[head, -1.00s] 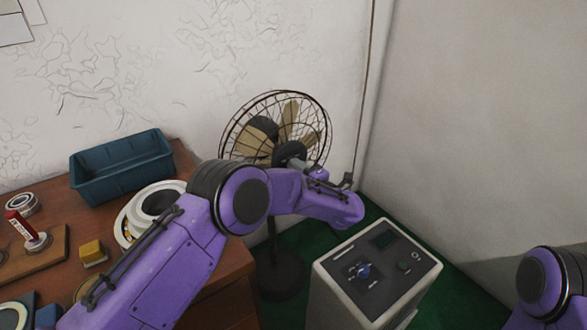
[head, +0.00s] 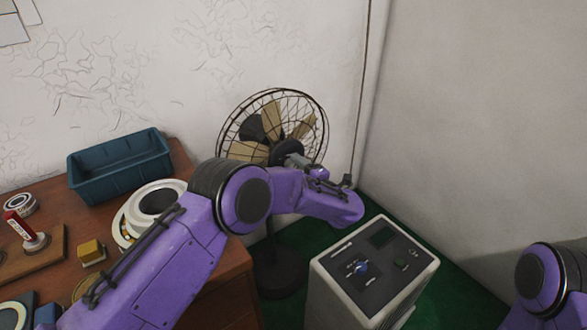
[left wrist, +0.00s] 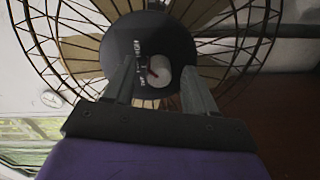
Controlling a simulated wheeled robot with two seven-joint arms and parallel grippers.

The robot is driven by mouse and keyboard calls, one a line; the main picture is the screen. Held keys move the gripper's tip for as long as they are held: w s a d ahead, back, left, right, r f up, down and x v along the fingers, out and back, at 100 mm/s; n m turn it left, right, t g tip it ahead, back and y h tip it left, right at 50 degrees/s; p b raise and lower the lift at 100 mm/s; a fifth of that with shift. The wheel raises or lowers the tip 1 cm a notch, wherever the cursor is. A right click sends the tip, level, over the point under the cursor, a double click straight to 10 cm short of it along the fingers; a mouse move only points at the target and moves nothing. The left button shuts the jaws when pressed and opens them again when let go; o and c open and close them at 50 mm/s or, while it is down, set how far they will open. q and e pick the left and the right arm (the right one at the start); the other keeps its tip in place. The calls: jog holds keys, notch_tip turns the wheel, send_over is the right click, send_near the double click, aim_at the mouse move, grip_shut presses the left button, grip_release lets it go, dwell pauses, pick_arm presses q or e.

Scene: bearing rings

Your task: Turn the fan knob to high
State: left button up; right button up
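The wire-caged fan (head: 272,100) stands at the back, beyond the table. In the left wrist view its dark round housing (left wrist: 178,38) carries a pale round knob (left wrist: 160,76) with a red pointer line. A "HIGH" label shows above and left of the knob; the other lettering is too small to read. My left gripper (left wrist: 159,68) has its two fingers apart, one on each side of the knob. I cannot tell whether they touch it. In the head view my left arm hides the knob. My right gripper is out of view.
A grey control box (head: 388,290) with a blue knob (head: 361,267) stands at right, below my left wrist. A wooden table (head: 205,262) at left holds a teal bin (head: 120,172), a white ring (head: 148,205) and a yellow block (head: 91,251). Walls close off the corner.

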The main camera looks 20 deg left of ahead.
pick_arm(q)
jog(key=shift+a, duration=0.15)
jog(key=v, duration=1)
jog(key=shift+s+d+b, duration=0.15)
jog(key=shift+d+b, duration=0.1)
jog(key=shift+b, duration=0.05)
